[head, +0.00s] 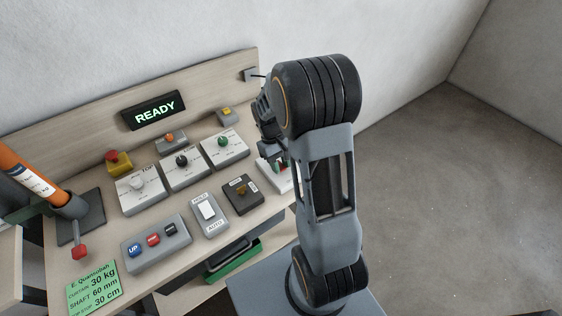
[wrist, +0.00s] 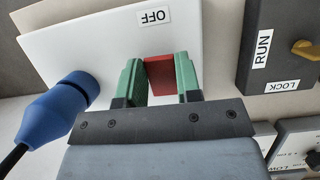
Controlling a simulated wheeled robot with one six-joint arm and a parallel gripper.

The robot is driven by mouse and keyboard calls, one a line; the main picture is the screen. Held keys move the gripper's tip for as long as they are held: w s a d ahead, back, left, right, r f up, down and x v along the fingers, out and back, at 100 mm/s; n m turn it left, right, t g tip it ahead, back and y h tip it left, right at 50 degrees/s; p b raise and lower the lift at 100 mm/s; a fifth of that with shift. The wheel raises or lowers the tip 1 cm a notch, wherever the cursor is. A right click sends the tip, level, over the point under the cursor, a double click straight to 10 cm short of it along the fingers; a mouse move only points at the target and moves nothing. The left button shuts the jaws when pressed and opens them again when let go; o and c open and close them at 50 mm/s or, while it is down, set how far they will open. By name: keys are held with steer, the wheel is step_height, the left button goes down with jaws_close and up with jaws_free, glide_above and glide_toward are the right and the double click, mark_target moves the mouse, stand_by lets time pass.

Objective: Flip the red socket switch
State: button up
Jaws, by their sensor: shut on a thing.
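The red socket switch (wrist: 159,72) is a small red rocker on a white socket plate (wrist: 80,38) in the wrist view, with an OFF label on the plate above it. My gripper (wrist: 158,80) has its two green fingers on either side of the red switch, close against it, shut on it. In the head view my gripper (head: 275,165) is over the white socket plate (head: 283,183) at the right end of the bench, and my arm hides most of both. The switch's tilt is hard to tell.
A blue plug (wrist: 62,108) with a black cable sits in the plate, left of my fingers. A dark RUN/LOCK box (wrist: 285,45) with a yellow key stands to the right. Dial boxes (head: 184,167) and a button box (head: 156,243) fill the bench. A display (head: 154,110) reads READY.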

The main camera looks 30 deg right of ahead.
steer(key=o, duration=0.9)
steer(key=v, duration=1.4)
steer(key=shift+f, duration=0.1)
